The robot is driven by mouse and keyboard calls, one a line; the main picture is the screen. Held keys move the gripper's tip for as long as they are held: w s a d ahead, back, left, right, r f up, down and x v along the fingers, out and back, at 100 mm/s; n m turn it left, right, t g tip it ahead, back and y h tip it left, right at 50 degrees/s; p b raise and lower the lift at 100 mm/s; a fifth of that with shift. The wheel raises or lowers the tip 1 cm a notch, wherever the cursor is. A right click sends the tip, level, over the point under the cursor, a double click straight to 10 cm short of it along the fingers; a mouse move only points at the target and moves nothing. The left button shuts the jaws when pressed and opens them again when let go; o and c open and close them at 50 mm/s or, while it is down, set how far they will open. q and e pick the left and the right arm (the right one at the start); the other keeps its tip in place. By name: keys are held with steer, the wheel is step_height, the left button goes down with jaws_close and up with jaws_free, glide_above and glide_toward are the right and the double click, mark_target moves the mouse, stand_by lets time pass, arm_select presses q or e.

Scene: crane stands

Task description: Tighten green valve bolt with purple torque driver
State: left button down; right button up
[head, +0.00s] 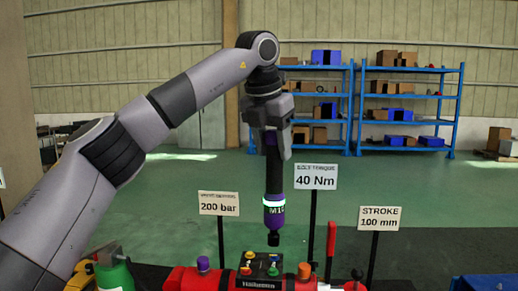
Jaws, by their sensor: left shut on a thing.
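My left gripper (272,146) is shut on the dark upper part of the purple torque driver (274,215). The driver hangs upright, with a glowing band and an "M10" mark above its purple lower part. Its black socket tip (273,239) points down and is above the black valve block (261,264), with a gap between them. Several coloured bolts sit on the block; the green bolt (273,271) appears at its front right, small in the picture. My right gripper is not in view.
A red machine body (200,281) surrounds the block, with a purple cap (203,263), an orange cap (304,270) and a red lever (331,240). Signs on posts, including "40 Nm" (316,177), stand behind.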

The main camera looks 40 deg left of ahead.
arm_select(q)
steer(key=shift+d+r, duration=0.1)
stand_by(0.4)
steer(key=b, duration=0.4)
glide_above(273, 194)
steer(key=w, duration=0.1)
steer(key=shift+a+f, duration=0.2)
steer(key=shift+f, duration=1.15)
steer(key=shift+a+f, duration=0.2)
steer(key=shift+f, duration=1.35)
steer(key=shift+f+b, duration=0.65)
steer(key=shift+f, duration=0.25)
steer(key=shift+f+p, duration=0.15)
steer(key=shift+p, duration=0.7)
stand_by(2.2)
